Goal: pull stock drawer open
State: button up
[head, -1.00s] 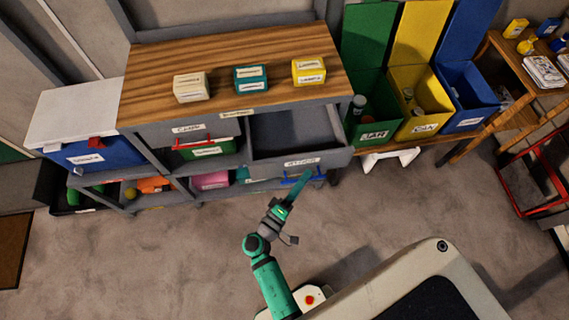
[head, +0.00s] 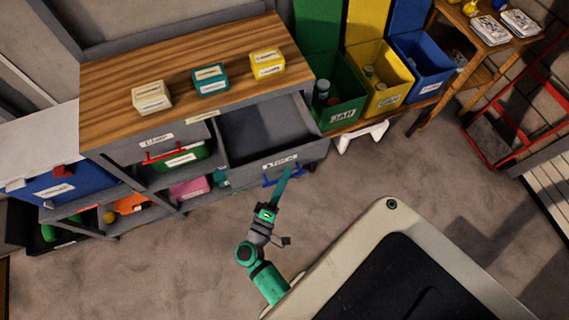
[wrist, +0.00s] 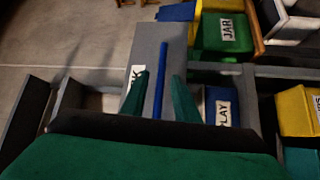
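The stock drawer (head: 271,122) is the grey upper right drawer of the wood-topped cabinet. In the head view it stands well out and its inside looks empty. Its front has a white label and a blue bar handle (head: 270,182), which also shows in the wrist view (wrist: 161,75). My gripper (head: 283,183) is at the handle. In the wrist view my two green fingers (wrist: 159,95) stand apart on either side of the blue bar, with visible gaps. The left finger hides part of the drawer label.
The cabinet top (head: 200,62) holds cream, teal and yellow boxes. Green (head: 342,116), yellow (head: 398,92) and blue (head: 436,66) bins stand to the right. A white stool (head: 362,136) is below them. A red metal frame (head: 480,145) stands far right. Floor before the cabinet is clear.

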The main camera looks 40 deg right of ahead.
jog(key=shift+a, duration=0.1)
jog(key=v, duration=1)
jog(key=shift+s+a, duration=0.2)
jog(key=shift+a, duration=0.05)
jog(key=shift+f, duration=0.1)
